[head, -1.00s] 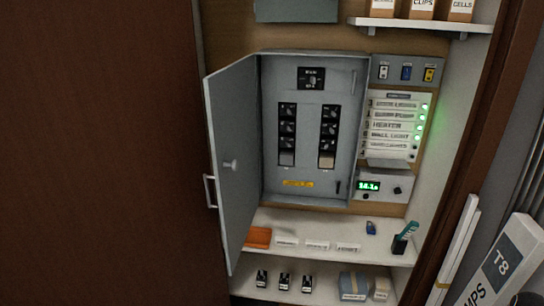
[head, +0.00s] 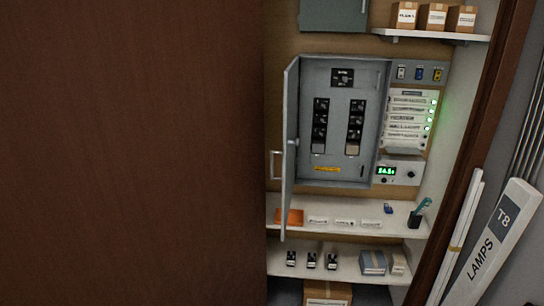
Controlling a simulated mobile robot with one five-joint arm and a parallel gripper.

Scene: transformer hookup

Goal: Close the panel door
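The grey panel door (head: 291,150) stands open, hinged on the left side of the grey breaker panel (head: 367,140). It juts out toward me and shows nearly edge-on, with its knob (head: 293,142) near its middle. Inside the panel are a main switch (head: 342,78), two columns of black breakers (head: 320,122) and a yellow label (head: 327,169). My gripper is not in view.
Below the panel are a shelf (head: 396,214) with small items and a lower shelf (head: 345,270). A lamps box (head: 490,245) leans at the right.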

